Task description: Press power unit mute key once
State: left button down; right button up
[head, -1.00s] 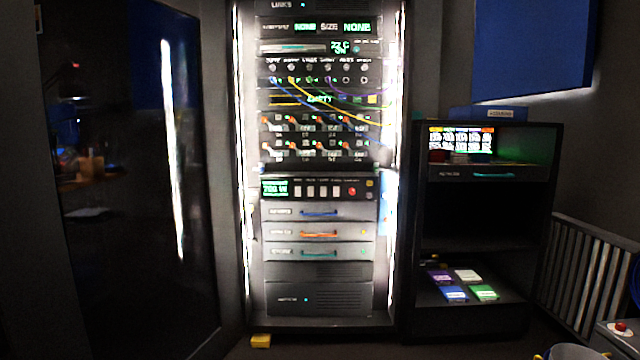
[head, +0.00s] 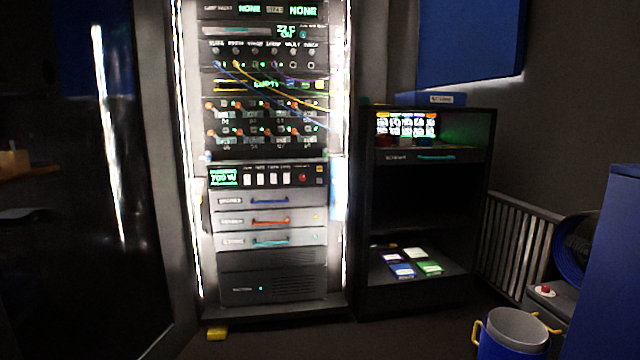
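The power unit (head: 265,176) is a dark panel in the middle of the lit rack, above the drawers with coloured handles. A green display (head: 223,177) sits at its left end. Several white keys (head: 273,179) stand in a row right of the display. A red button (head: 302,177) and a small yellow key (head: 319,181) are at its right end. The labels above the keys are too small to read, so I cannot tell which one is mute. Neither of my grippers is in view.
A dark shelf unit (head: 365,225) stands right of the rack. A blue bucket (head: 512,335) with yellow handles and a blue panel (head: 605,270) are at the lower right. A yellow block (head: 216,333) lies before the rack. The floor between looks clear.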

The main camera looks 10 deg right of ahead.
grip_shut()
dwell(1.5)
